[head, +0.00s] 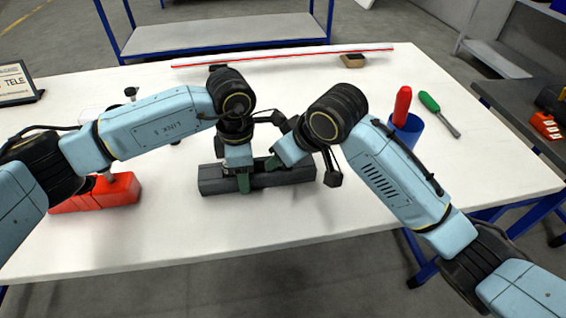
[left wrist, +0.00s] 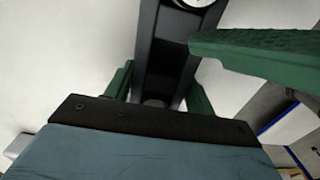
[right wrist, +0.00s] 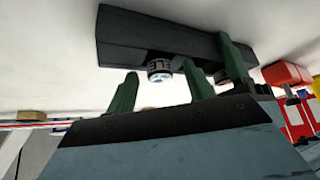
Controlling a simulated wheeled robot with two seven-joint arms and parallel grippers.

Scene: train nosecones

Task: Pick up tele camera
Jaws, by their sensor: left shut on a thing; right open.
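The tele camera is a long dark grey bar (head: 212,181) lying across the white table near its front middle. It also shows in the left wrist view (left wrist: 165,60), with a round pale-rimmed lens at the top, and in the right wrist view (right wrist: 150,35), with lenses on its near side. My left gripper (head: 243,180) is shut on the bar around its middle; its green fingers straddle the bar in the left wrist view (left wrist: 158,88). My right gripper (right wrist: 160,88) is open close beside the bar, near the left gripper. In the head view the wrists partly hide the bar.
A red block (head: 100,194) lies at the left, partly under my left arm. A sign reading TELE (head: 16,84) stands at far left. A blue cup (head: 405,130) with a red-handled tool and a green screwdriver (head: 438,112) are at right. A red-white strip (head: 285,55) lies at the back.

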